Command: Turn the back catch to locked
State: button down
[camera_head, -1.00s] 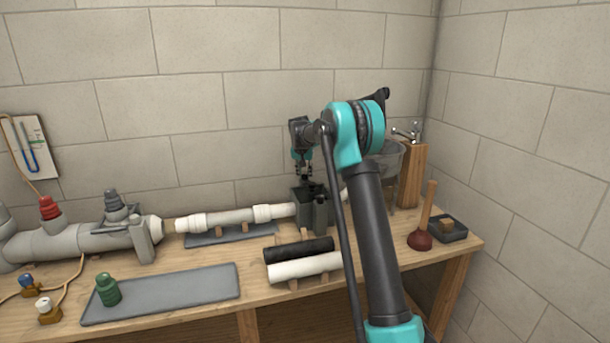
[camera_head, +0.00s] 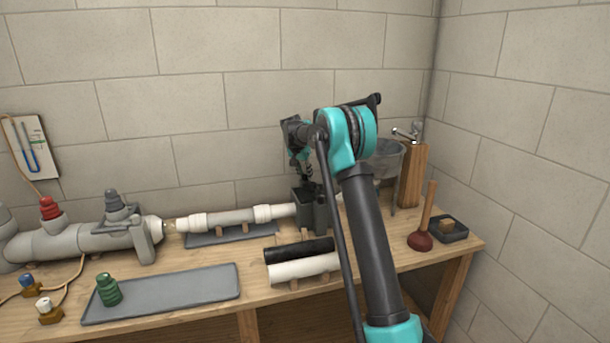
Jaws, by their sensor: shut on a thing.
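A dark grey clamp block (camera_head: 320,215) stands on the bench around the right end of the white pipe (camera_head: 236,217). My gripper (camera_head: 305,182) points down at the back top of this block. It is shut on a small dark part there, which I take to be the back catch. The catch is mostly hidden by the fingers and the block, so its angle cannot be read. My arm crosses in front, just right of the block.
Black and white pipe pieces (camera_head: 303,269) lie on a rest in front. A grey mat (camera_head: 170,295) with a green fitting (camera_head: 108,290) is at front left. A plunger (camera_head: 421,238), small tray (camera_head: 447,230) and tap post (camera_head: 413,174) stand at right.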

jog(key=shift+s+a, duration=0.15)
jog(key=c, duration=1.3)
grip_release()
jog(key=shift+o, duration=0.2)
jog(key=v, duration=1.2)
jog(key=s+d+f+n, duration=0.1)
jog(key=s+d+f, duration=0.2)
jog(key=s, duration=0.9)
jog(key=s+d+f+n+y, duration=0.1)
jog(key=s+d+f, duration=0.3)
jog(key=s, duration=0.9)
jog(key=s+d+f+n+y, duration=0.1)
jog(key=s+d+f+n, duration=0.2)
jog(key=s, duration=0.9)
jog(key=shift+s+d+f, duration=0.1)
jog(key=shift+d+f, duration=0.05)
jog(key=shift+f, duration=0.6)
jog(key=shift+s+d+f, duration=0.1)
jog(key=shift+d+f, duration=0.1)
jog(key=shift+f, duration=0.5)
jog(key=s+f+n, duration=0.1)
jog(key=s+f, duration=0.3)
jog(key=s, duration=0.3)
jog(key=s+f+n, duration=0.1)
jog(key=s+f, duration=0.3)
jog(key=s, duration=0.4)
jog(key=shift+s+d+f+y, duration=0.2)
jog(key=shift+d+f+y, duration=0.05)
jog(key=shift+f+y, duration=0.05)
